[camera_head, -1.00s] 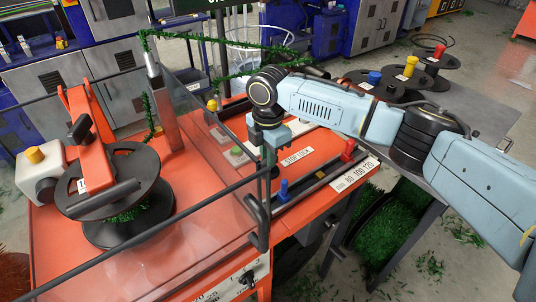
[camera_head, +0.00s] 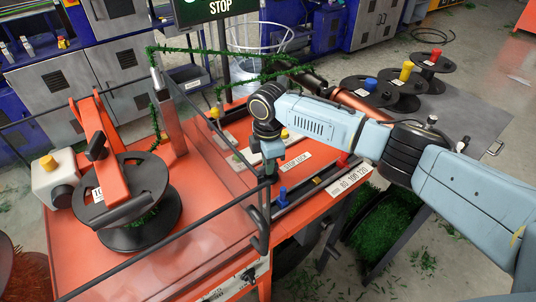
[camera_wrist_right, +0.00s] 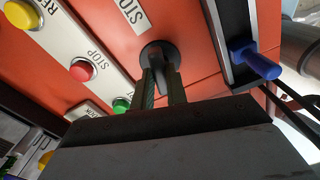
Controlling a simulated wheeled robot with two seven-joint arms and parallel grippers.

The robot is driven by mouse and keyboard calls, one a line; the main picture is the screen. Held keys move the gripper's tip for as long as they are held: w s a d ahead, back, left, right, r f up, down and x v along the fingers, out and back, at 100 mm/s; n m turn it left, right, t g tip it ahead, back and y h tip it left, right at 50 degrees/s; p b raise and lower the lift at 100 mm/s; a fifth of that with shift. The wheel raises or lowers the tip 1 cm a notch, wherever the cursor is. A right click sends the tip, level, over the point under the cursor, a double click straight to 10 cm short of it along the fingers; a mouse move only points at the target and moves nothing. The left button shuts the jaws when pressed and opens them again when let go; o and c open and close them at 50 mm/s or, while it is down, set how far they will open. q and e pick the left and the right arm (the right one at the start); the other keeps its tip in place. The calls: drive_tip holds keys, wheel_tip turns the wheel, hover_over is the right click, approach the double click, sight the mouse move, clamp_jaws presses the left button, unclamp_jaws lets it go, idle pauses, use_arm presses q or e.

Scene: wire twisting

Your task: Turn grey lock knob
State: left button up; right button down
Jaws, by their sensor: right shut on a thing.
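The grey lock knob (camera_wrist_right: 158,52) shows in the right wrist view as a dark round knob on the orange panel, below the STOP label. The two fingers of my right gripper (camera_wrist_right: 162,84) are closed around its grip. In the head view my right gripper (camera_head: 270,170) points down at the panel beside the STOP LOCK label (camera_head: 298,161). The knob is hidden behind the gripper there. My left gripper does not show.
A blue knob (camera_wrist_right: 262,66) on a slide rail is right of the knob. Red (camera_wrist_right: 81,70) and green (camera_wrist_right: 121,105) buttons lie to the left. In the head view a clear guard (camera_head: 215,190) with a dark rail stands left of the gripper, before a black reel (camera_head: 150,178).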

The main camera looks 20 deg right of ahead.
drive_tip(key=m+p, duration=0.1)
drive_tip(key=p, duration=0.1)
drive_tip(key=m+p, duration=0.1)
drive_tip(key=p, duration=0.1)
drive_tip(key=shift+s+r+m, duration=0.1)
drive_tip(key=shift+r+m, duration=0.15)
drive_tip(key=shift+m, duration=0.15)
drive_tip(key=m+p, duration=0.3)
drive_tip(key=shift+m, duration=0.3)
drive_tip(key=shift+f+m+p, duration=0.1)
drive_tip(key=shift+m+p, duration=0.8)
drive_tip(key=shift+p, duration=0.1)
drive_tip(key=m+p, duration=0.1)
drive_tip(key=m, duration=0.1)
drive_tip(key=shift+m+p, duration=0.3)
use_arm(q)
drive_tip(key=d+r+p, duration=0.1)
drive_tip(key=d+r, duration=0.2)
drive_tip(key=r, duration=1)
use_arm(e)
drive_tip(key=shift+f+m, duration=0.1)
drive_tip(key=shift+m, duration=1.4)
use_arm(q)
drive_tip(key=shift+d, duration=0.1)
use_arm(e)
drive_tip(key=c, duration=1.4)
unclamp_jaws()
